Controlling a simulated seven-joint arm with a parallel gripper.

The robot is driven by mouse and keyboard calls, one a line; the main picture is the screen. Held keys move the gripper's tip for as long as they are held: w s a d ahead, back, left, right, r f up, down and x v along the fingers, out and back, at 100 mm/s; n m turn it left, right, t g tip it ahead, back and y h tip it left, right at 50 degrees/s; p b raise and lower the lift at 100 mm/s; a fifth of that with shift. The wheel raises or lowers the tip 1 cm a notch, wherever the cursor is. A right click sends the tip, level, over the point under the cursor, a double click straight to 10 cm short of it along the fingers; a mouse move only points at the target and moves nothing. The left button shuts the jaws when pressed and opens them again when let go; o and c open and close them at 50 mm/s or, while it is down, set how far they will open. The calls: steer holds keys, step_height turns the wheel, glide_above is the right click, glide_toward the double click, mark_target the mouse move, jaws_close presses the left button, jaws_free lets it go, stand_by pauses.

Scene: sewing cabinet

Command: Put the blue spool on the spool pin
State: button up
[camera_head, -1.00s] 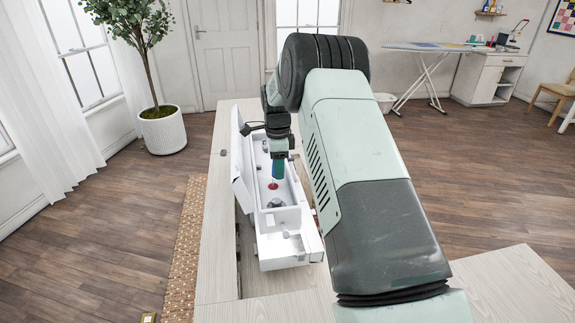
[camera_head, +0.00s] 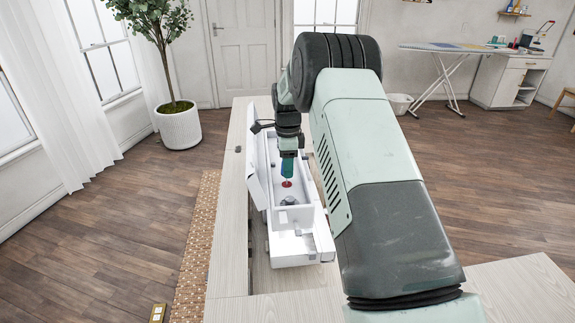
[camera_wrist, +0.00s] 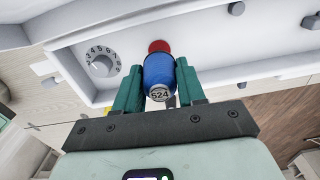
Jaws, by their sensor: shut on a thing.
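The blue spool (camera_wrist: 158,72) is held between the two teal fingers of my gripper (camera_wrist: 158,88), with its end marked 524 toward the wrist camera. In the head view my gripper (camera_head: 288,168) points down into the white sewing machine (camera_head: 303,217). A red disc (camera_head: 287,184), which seems to be at the spool pin, shows just below the fingers. In the wrist view the red disc (camera_wrist: 159,46) shows right beyond the spool's far end. The pin itself is hidden, and I cannot tell whether the spool touches the disc.
The machine's raised white lid (camera_head: 257,182) stands along its left side. A numbered dial (camera_wrist: 101,62) is left of the spool in the wrist view. The pale wooden cabinet top (camera_head: 236,145) surrounds the machine. My arm covers much of the right side.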

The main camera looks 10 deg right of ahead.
steer(key=shift+f, duration=0.75)
stand_by(0.7)
steer(key=shift+f, duration=0.1)
steer(key=o, duration=1.1)
step_height(320, 180, up, 11)
